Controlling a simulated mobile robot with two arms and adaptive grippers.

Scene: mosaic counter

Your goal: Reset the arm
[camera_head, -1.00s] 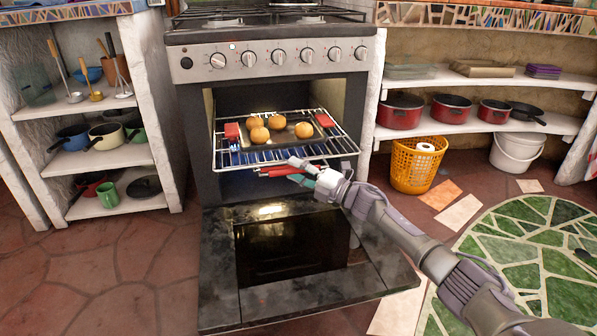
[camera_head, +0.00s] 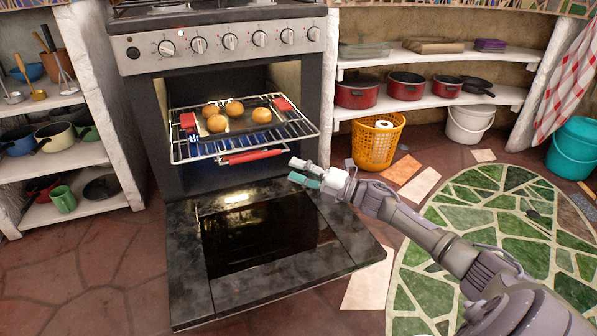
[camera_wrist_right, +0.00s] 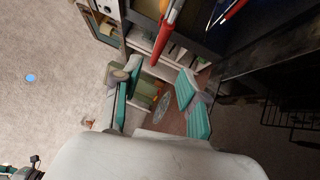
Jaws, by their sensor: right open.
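My right gripper (camera_head: 298,172) is open and empty in the head view, in front of the oven to the right of the pulled-out rack (camera_head: 243,131) and above the open oven door (camera_head: 270,240). A red bar (camera_head: 252,156) runs along the rack's front edge, apart from my fingers. In the right wrist view my open fingers (camera_wrist_right: 158,98) show teal pads with nothing between them, and the red bar (camera_wrist_right: 167,35) shows beyond them. On the rack is a dark tray (camera_head: 240,126) with red grips, bearing several round buns (camera_head: 234,108). My left gripper is not in view.
The oven door lies open, low in front of the stove (camera_head: 225,45). Shelves with red pots (camera_head: 356,92) stand at the right, above an orange basket (camera_head: 376,143). Shelves with pots stand at the left.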

